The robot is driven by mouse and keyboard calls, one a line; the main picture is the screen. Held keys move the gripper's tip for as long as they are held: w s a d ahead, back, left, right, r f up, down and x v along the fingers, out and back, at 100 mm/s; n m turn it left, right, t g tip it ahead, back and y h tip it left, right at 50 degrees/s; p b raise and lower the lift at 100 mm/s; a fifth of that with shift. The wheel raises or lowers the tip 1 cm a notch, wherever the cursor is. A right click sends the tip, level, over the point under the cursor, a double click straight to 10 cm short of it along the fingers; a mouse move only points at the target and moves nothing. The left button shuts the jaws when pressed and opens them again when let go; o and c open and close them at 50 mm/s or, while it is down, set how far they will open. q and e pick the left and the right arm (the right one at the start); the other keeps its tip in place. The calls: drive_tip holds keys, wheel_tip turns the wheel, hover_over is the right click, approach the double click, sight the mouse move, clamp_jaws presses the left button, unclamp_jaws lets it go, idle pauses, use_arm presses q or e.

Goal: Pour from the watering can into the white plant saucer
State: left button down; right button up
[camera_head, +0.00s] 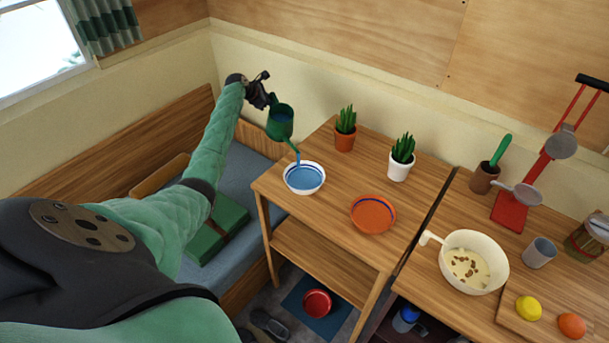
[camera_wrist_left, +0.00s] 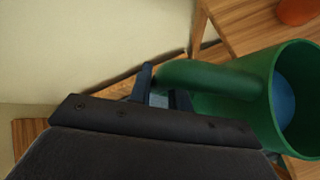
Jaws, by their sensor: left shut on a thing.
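The green watering can (camera_head: 280,123) is held by my left gripper (camera_head: 268,98) at its handle, in the air left of the plant pots. Its spout points down at the white plant saucer (camera_head: 291,187) on the table's left end. A thin blue streak shows between spout and saucer; I cannot tell for sure if it is falling water. The saucer has a blue rim band and blue water inside. In the left wrist view, my fingers (camera_wrist_left: 160,98) close on the can's handle (camera_wrist_left: 212,80), and blue water shows inside the can (camera_wrist_left: 262,125). My right gripper is out of view.
An orange saucer (camera_head: 373,214) stands right of the white one. Potted plants in a terracotta pot (camera_head: 345,138) and a white pot (camera_head: 399,170) stand behind. A cream bowl (camera_head: 490,280) is on the right table. A bench with a green box (camera_head: 215,235) lies left.

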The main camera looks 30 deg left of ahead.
use_arm(q)
drive_tip(key=shift+s+d+r, duration=0.15)
drive_tip(key=shift+s+r, duration=0.05)
drive_tip(key=shift+r, duration=0.1)
idle(0.5)
idle(0.7)
